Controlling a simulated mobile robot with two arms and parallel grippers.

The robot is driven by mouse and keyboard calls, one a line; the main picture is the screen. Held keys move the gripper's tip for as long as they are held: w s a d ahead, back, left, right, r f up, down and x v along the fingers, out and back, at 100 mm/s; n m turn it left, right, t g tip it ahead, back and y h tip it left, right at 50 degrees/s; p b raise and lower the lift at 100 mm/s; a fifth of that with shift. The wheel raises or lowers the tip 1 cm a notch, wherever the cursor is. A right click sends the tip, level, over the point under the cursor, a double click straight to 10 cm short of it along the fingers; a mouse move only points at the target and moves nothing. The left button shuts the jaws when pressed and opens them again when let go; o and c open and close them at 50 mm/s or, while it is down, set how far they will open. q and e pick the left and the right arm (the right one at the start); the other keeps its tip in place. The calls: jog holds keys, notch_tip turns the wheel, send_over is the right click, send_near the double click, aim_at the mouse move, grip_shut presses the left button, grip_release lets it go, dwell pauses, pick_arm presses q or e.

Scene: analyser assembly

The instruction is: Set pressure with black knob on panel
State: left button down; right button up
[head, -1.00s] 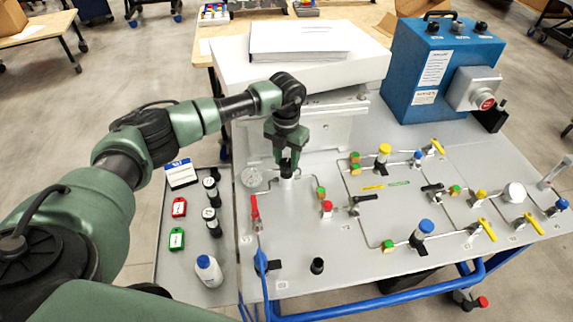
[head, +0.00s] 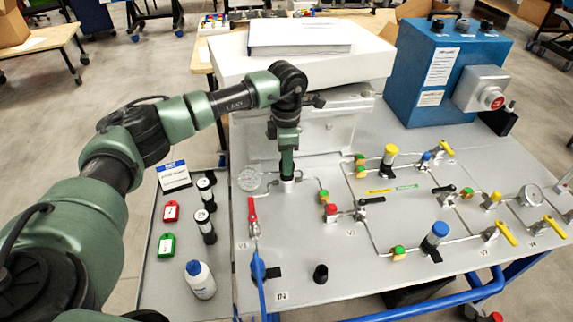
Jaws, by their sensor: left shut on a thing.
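My left gripper (head: 287,163) points straight down at the left part of the grey panel (head: 300,235). It is shut on the black knob that tops a short silver fitting (head: 288,184). The fingers appear edge-on and hide most of the knob. A round gauge (head: 249,179) lies just left of the fitting. My right gripper is not in view.
A red-handled valve (head: 252,212), a red knob (head: 331,209) and a black cap (head: 320,273) are near the fitting. Behind it are a white box (head: 300,75) and a blue control box (head: 443,80). Vials, tags and a bottle (head: 199,279) stand at left.

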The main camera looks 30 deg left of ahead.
pick_arm(q)
jog(key=m+b, duration=0.2)
jog(key=m, duration=0.3)
jog(key=shift+w+m+b, duration=0.1)
jog(key=shift+m+b, duration=0.2)
jog(key=m+b, duration=0.1)
jog(key=m, duration=0.4)
jog(key=shift+r+b, duration=0.15)
jog(key=shift+b, duration=0.2)
jog(key=shift+m, duration=0.4)
jog(key=shift+w, duration=0.1)
jog(key=c, duration=0.9)
grip_release()
notch_tip(320, 180, up, 8)
jog(key=shift+f+b, duration=0.15)
jog(key=shift+b, duration=0.3)
